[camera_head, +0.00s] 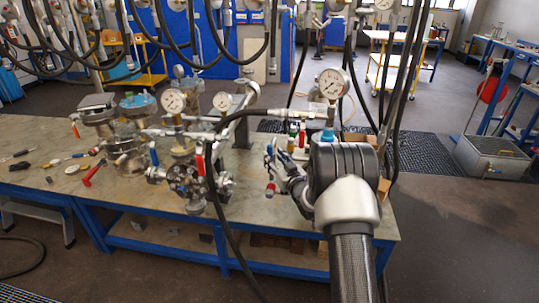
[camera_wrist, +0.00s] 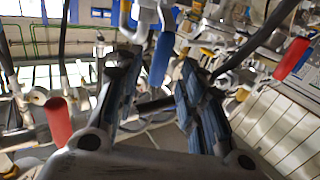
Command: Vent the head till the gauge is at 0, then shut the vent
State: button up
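A flanged steel vessel (camera_head: 190,178) stands on the bench with valves, pipes and dial gauges. One gauge (camera_head: 172,101) sits above it, a second (camera_head: 221,101) is just to its right, and a larger one (camera_head: 332,83) stands behind my arm; their readings are too small to tell. The vessel's valves have red levers (camera_head: 200,165) and a blue lever (camera_head: 154,154). My gripper (camera_head: 270,168) is open and right of the vessel, apart from it. In the wrist view, a blue lever (camera_wrist: 161,60) shows beyond and between the open fingers, with red levers at left (camera_wrist: 58,122) and right (camera_wrist: 292,58).
More flanged vessels (camera_head: 130,130) stand at the left of the bench (camera_head: 270,205). Loose tools and a red-handled part (camera_head: 93,173) lie there. A black hose (camera_head: 222,200) hangs over the front edge near my gripper. Small coloured bottles (camera_head: 291,140) stand behind it.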

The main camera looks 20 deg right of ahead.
aim_at(271, 154)
jog(key=shift+w, duration=2.35)
jog(key=shift+c, duration=0.6)
grip_shut()
